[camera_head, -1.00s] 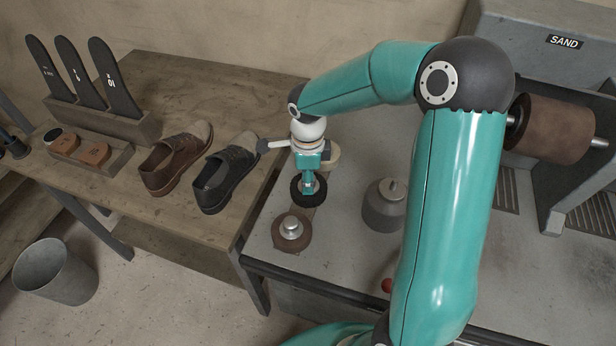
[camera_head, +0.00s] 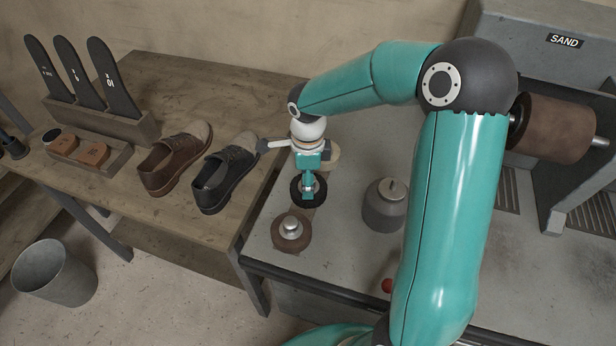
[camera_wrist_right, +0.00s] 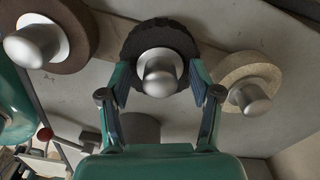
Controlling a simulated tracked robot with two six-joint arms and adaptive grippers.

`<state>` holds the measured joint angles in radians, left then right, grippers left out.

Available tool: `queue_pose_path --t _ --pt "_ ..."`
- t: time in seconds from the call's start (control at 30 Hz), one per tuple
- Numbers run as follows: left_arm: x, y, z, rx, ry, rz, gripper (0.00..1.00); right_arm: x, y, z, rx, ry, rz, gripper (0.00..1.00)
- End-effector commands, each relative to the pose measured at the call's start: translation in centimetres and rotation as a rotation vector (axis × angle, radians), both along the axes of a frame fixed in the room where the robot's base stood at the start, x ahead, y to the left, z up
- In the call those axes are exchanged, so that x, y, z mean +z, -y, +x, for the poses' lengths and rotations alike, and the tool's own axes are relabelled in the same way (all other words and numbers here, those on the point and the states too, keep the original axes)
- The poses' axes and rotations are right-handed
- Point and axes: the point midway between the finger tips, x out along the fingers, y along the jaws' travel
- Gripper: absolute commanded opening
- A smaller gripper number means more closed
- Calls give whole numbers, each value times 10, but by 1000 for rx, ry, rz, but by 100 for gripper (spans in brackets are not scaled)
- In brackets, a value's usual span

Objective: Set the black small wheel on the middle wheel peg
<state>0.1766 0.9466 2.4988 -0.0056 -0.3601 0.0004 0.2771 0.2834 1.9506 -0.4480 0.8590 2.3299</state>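The black small wheel (camera_head: 295,196) lies flat around the middle wheel peg (camera_wrist_right: 160,76), between a brown wheel and a cream wheel. In the right wrist view the black wheel (camera_wrist_right: 143,38) has the metal peg standing through its centre. My right gripper (camera_wrist_right: 160,72) is over the wheel, with its fingers spread wide on either side of the peg. The fingertips are close to the wheel's rim; whether they touch it is hard to tell. In the head view the right gripper (camera_head: 308,190) hides part of the wheel. My left gripper is not in view.
The brown wheel (camera_head: 279,243) sits on its own peg in front, and the cream wheel (camera_wrist_right: 262,72) sits behind. A grey lidded pot (camera_head: 382,212) stands to the right. Shoes (camera_head: 225,180) stand on the wooden table at left. A sanding roller (camera_head: 555,128) is at right.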

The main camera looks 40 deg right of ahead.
Motion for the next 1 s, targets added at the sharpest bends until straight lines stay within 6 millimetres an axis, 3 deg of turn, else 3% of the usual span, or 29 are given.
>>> queue_pose_path --t 0.37,0.8,1.0 --pt "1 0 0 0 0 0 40 11 0 1 0 3 -1 63" --pt "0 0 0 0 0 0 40 92 0 2 0 6 -1 63" --pt "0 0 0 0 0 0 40 114 0 2 0 1 0 63"
